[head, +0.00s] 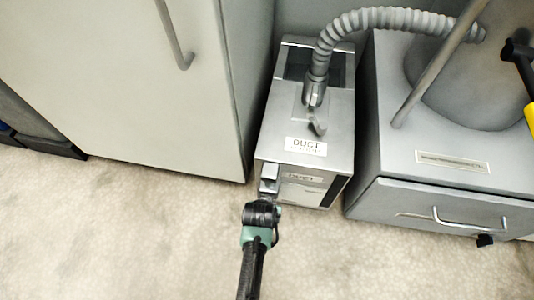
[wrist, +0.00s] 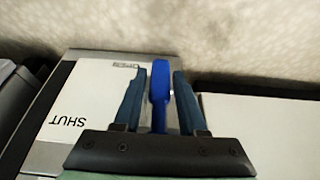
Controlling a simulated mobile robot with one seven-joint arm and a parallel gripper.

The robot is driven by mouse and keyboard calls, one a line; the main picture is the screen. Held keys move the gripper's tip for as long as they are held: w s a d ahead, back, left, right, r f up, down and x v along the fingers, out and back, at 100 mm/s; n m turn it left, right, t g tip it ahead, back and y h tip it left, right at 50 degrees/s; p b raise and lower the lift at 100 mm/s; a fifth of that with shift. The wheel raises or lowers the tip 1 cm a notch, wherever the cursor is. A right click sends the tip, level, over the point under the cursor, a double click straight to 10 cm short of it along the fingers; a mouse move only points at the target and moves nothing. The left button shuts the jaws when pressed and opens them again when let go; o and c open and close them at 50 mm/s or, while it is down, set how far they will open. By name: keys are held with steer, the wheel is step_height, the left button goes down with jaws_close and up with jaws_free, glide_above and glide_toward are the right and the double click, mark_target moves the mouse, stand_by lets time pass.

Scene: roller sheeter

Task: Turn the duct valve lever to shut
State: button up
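The duct unit (head: 335,110) is a grey metal box with "DUCT" labels on its top and front. A blue lever (wrist: 160,85) shows in the wrist view, pointing away from my gripper's palm. My gripper (head: 267,192) is at the left of the unit's front face. In the wrist view my gripper (wrist: 158,100) is open, one finger on each side of the lever, with a visible gap on both sides. A white "SHUT" label (wrist: 68,122) lies left of the fingers, reading upside down. The lever is hidden in the head view.
A ribbed grey hose (head: 385,20) rises from the unit's top and runs right. A tall pale cabinet (head: 125,80) stands at left. A grey drawer unit (head: 450,185) with a metal handle stands close at right. The floor (head: 150,240) in front is clear.

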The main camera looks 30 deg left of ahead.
jaws_close()
stand_by(1.1)
